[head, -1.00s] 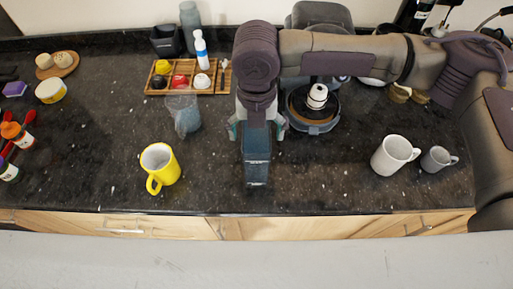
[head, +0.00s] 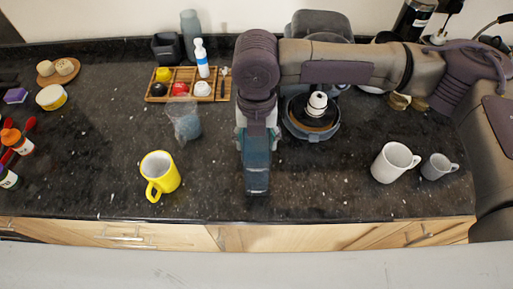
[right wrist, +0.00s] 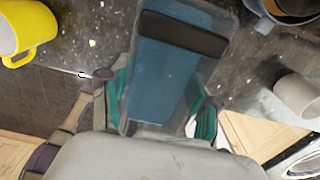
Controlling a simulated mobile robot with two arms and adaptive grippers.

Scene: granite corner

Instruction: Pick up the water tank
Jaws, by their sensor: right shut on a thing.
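The water tank (head: 257,176) is a tall translucent blue box in the middle of the counter, near the front in the head view. In the right wrist view the tank (right wrist: 172,75) fills the middle, with a dark band across its upper part. My right gripper (head: 257,140) comes from above and is shut on the tank, one finger on each side. Its teal finger pads (right wrist: 160,100) show beside the tank in the right wrist view. The arm hides part of the tank in the head view. My left gripper does not show.
A yellow mug (head: 160,176) stands left of the tank and a clear cup (head: 184,123) behind it. The coffee machine base (head: 312,118) is just right of my gripper. White (head: 394,162) and grey (head: 437,167) mugs stand at the right. A wooden tray (head: 158,98) lies behind.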

